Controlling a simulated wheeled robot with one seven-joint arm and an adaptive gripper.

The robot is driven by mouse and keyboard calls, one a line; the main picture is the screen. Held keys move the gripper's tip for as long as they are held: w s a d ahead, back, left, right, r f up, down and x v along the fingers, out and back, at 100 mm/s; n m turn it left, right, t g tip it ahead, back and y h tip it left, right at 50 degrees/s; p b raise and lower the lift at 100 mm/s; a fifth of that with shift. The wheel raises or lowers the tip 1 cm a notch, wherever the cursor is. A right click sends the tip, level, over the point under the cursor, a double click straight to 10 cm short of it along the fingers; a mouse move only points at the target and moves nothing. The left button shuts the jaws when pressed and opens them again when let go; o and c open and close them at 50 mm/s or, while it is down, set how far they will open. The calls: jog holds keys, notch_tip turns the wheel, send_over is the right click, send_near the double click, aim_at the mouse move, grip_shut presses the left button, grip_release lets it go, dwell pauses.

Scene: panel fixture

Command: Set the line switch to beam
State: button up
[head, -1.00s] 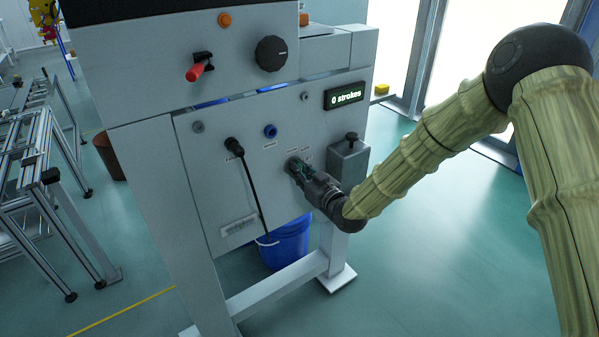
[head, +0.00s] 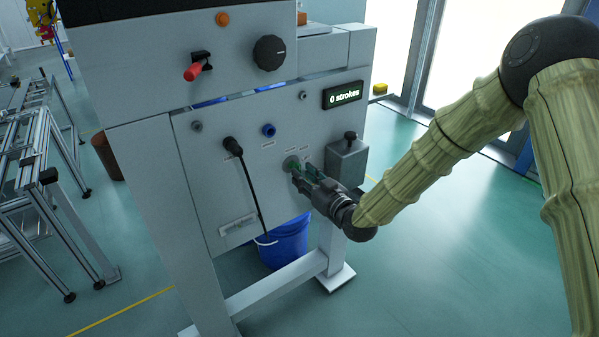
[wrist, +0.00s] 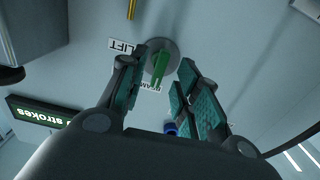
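The line switch (wrist: 162,62) is a round grey disc with a green lever on the panel front. In the wrist view the lever runs from the disc down toward the BEAM label (wrist: 149,87), which is partly hidden. The LIFT label (wrist: 127,47) is left of the disc. In the head view the disc (head: 291,163) shows just left of my gripper (head: 303,173). My gripper is open, its fingers on either side of the lever in the wrist view, with gaps to both. I cannot tell how deep the lever sits between the fingertips.
A black plug with a cable (head: 232,146) and a blue round socket (head: 268,130) are left of the switch. A grey box with a knob (head: 346,160) stands close right of my gripper. The display (head: 343,95) reads 0 strokes. A blue bucket (head: 283,245) is below.

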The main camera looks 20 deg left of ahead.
jog(key=v, duration=0.8)
jog(key=shift+s+d, duration=0.1)
jog(key=shift+d, duration=0.05)
jog(key=s+d+f+m+g+h+p, duration=0.2)
jog(key=s+d+f+m+h, duration=0.15)
jog(key=s+d+f, duration=0.6)
jog(key=s+d+f+m+g+h+p, duration=0.25)
jog(key=s+d+f+h, duration=0.35)
jog(key=f, duration=0.6)
jog(key=s+d+f+m+g+h+p, duration=0.1)
jog(key=s+d+f+m+g+h, duration=0.1)
jog(key=s+d, duration=0.8)
jog(key=s+d+f+m+g+h+p, duration=0.2)
jog(key=s+d+f+m+g, duration=0.1)
jog(key=s+d, duration=0.8)
jog(key=s+f+g, duration=0.1)
jog(key=s, duration=0.3)
jog(key=shift+s+h, duration=0.35)
jog(key=shift+s, duration=0.05)
